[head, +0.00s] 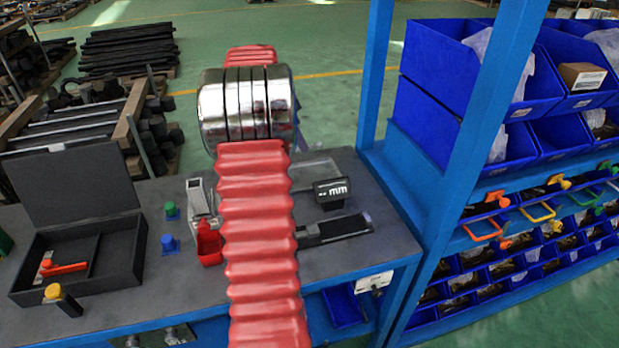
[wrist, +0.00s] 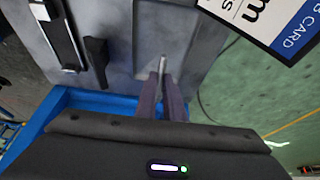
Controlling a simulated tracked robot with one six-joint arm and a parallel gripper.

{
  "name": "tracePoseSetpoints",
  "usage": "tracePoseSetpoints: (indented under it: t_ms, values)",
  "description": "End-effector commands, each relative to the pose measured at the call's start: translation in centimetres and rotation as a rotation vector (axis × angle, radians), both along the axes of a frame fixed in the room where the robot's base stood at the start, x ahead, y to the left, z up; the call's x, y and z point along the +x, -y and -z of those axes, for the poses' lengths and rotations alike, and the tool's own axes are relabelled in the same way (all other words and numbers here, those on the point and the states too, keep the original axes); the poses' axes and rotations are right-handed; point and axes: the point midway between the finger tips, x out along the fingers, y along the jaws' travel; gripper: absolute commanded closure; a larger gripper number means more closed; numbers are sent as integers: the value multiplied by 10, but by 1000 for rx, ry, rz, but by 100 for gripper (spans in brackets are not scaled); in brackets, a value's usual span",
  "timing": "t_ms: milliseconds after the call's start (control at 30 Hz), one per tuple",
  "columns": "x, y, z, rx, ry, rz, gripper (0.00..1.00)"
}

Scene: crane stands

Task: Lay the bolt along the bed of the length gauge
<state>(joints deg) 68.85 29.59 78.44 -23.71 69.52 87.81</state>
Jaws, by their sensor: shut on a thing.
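My gripper (wrist: 168,85) is shut on the bolt (wrist: 162,64), a thin grey metal piece whose end shows past the fingertips in the wrist view. The rest of the bolt is hidden between the fingers. The length gauge has a long dark bed (head: 336,229) and a black display marked "mm" (head: 332,191), on the right part of the bench in the head view. The gauge bed also shows at the upper left of the wrist view (wrist: 62,40), apart from the bolt. In the head view my arm hides the gripper and bolt.
A blue rack (head: 463,150) with bins stands at right. A printed card (wrist: 262,18) shows at the wrist view's upper right.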

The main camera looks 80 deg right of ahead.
Motion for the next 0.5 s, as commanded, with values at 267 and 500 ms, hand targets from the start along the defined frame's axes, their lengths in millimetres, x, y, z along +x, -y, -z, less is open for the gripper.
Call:
tracePoseSetpoints:
  t_ms: [267,500]
  values:
    - [-8,4,1,0,0,12,100]
    - [-7,3,4,1,-1,10,100]
